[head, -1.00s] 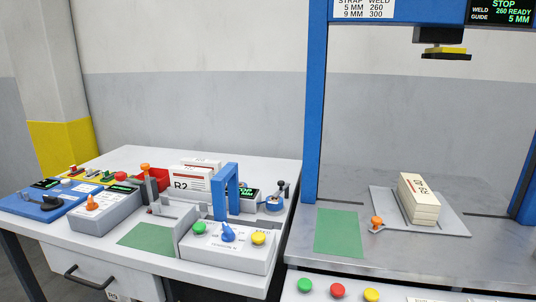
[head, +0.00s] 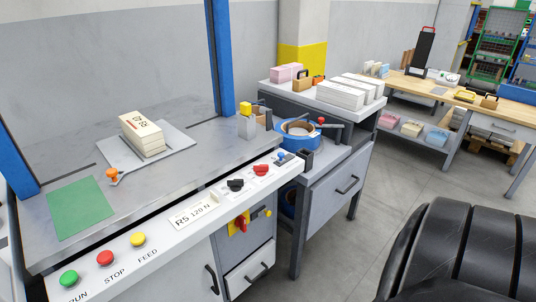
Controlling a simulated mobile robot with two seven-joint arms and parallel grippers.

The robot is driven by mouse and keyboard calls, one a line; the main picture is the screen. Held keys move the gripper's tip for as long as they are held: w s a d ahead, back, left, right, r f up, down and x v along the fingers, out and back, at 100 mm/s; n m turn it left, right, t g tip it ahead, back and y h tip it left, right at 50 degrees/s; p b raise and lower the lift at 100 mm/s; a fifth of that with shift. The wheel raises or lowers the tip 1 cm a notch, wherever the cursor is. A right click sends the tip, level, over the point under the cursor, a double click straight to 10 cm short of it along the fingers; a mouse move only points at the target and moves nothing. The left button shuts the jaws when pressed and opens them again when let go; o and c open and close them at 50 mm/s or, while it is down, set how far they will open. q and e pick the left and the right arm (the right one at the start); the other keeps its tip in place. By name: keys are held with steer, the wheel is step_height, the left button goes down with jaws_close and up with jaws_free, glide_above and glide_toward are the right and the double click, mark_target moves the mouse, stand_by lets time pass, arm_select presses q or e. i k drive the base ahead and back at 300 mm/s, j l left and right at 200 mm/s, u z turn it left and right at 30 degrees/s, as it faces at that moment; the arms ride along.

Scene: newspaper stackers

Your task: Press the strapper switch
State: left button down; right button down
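The strapper (head: 130,243) has a grey top with a blue frame and fills the left and middle. Its sloped front panel carries a green RUN button (head: 69,279), a red STOP button (head: 105,258) and a yellow FEED button (head: 138,239). Further right on the panel are a black knob (head: 235,185), a red knob (head: 260,170) and a small blue knob (head: 281,157). A red rotary switch (head: 241,223) on a yellow plate sits below, on the cabinet front. I cannot tell which one the task names. Neither gripper is in view.
A paper stack (head: 142,132) lies on a grey plate on the strapper top. A side cabinet (head: 335,190) holding a strap roll (head: 298,131) stands to the right. A wooden bench (head: 465,112) is farther back.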

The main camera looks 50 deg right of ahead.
mark_target(240, 221)
steer(key=z, duration=1.35)
